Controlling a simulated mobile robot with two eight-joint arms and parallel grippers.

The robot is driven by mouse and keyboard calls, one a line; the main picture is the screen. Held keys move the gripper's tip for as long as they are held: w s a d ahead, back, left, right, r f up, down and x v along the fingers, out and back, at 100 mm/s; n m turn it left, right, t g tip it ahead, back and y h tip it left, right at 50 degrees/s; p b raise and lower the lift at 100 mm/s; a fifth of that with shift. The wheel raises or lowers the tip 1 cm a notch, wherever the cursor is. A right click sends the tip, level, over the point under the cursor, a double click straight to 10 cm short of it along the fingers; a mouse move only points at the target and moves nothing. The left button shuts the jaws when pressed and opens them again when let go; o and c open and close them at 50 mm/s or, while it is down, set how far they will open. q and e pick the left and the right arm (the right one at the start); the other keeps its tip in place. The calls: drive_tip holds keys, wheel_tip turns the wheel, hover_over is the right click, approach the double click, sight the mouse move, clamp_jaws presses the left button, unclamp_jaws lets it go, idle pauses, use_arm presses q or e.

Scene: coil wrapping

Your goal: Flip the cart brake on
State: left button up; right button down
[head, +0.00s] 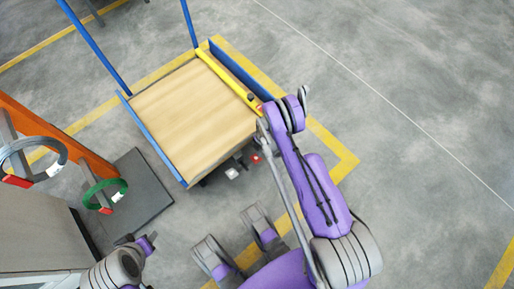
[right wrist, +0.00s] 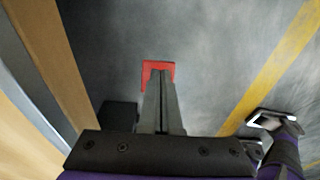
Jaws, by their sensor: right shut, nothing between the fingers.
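The cart (head: 183,118) has a pale wooden deck with blue edges and blue uprights. A small red part (head: 256,158), which looks like the brake pedal, shows low at its near right corner. In the right wrist view a red bracket-shaped piece (right wrist: 158,67) lies at the fingertips; I cannot tell whether they touch it. My right gripper (right wrist: 160,84) is shut and empty, pointing down beside the cart. In the head view, its wrist (head: 264,135) hides part of that corner. Part of my left arm (head: 118,266) shows at bottom left; its fingers cannot be made out.
A yellow bar (head: 226,78) lies along the deck's right side. Left of the cart, an orange post (head: 52,133) carries a grey ring (head: 30,160) and a green ring (head: 104,194). A dark plate (head: 140,188) lies on the floor. The floor to the right is clear.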

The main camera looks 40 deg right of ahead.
drive_tip(key=shift+d+f, duration=0.15)
drive_tip(key=shift+f, duration=0.75)
use_arm(q)
drive_tip(key=shift+s, duration=0.1)
use_arm(e)
drive_tip(key=shift+f, duration=0.1)
